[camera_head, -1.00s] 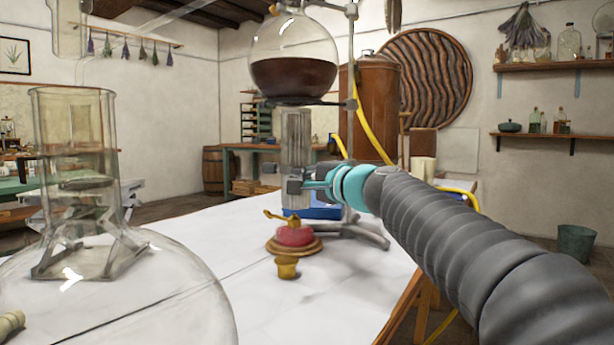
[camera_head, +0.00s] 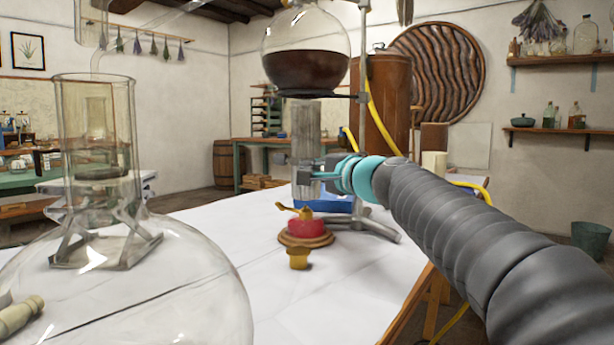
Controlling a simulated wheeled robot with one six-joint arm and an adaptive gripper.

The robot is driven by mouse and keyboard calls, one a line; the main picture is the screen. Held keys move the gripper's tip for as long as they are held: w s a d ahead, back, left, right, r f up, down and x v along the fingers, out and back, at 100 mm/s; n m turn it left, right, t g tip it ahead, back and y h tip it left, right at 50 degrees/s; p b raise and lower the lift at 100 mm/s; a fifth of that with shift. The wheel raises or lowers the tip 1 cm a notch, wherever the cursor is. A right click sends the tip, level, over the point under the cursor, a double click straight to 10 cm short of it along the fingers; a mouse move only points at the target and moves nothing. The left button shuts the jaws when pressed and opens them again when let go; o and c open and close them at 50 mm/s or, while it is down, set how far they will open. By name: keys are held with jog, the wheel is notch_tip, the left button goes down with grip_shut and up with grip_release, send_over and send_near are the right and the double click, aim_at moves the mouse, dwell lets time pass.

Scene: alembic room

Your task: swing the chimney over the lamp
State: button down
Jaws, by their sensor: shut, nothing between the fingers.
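The chimney (camera_head: 306,130) is an upright, ribbed, greyish glass tube just beneath the round flask of dark liquid (camera_head: 306,68). The lamp (camera_head: 305,229) is a small red body with a brass top and a round wooden-looking base, standing on the white table nearer to me than the chimney. My gripper (camera_head: 303,180) is shut and empty at the chimney's lower part, above and behind the lamp. The gripper hides part of the chimney's lower end, and I cannot tell whether they touch.
A stand rod (camera_head: 362,70) carries the flask, and its metal foot (camera_head: 375,228) lies right of the lamp. A blue object (camera_head: 335,204) sits behind the lamp. A large clear glass vessel (camera_head: 190,290) fills the left foreground.

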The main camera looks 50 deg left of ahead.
jog(key=s+d+b, duration=0.1)
jog(key=s+d, duration=0.7)
jog(key=s, duration=0.1)
jog(key=shift+s+d, duration=0.15)
jog(key=shift+r, duration=0.1)
jog(key=w+d+f+n+t+h+p, duration=0.1)
jog(key=w+d+f+h+p, duration=0.15)
jog(key=d, duration=0.65)
jog(key=w+d+f+t+h+p, duration=0.1)
jog(key=w+d+f+t+h, duration=0.2)
jog(key=d, duration=0.7)
jog(key=w+d+f+n+h+p, duration=0.15)
jog(key=d+f, duration=0.25)
jog(key=d, duration=0.5)
jog(key=s+d+f+h+p, duration=0.2)
jog(key=d+f, duration=0.3)
jog(key=d, duration=0.5)
jog(key=s+d+f+h+p, duration=0.1)
jog(key=s+d+f+h, duration=0.4)
jog(key=d, duration=0.5)
jog(key=s+d+f+g+h+p, duration=0.1)
jog(key=s+d+f+h+p, duration=0.1)
jog(key=d+f, duration=0.4)
jog(key=s+d+m+h, duration=0.1)
jog(key=s+d, duration=0.1)
jog(key=d, duration=0.3)
jog(key=shift+s+f+h+p, duration=0.2)
jog(key=shift+f+h+p, duration=0.1)
jog(key=shift+f+h, duration=0.1)
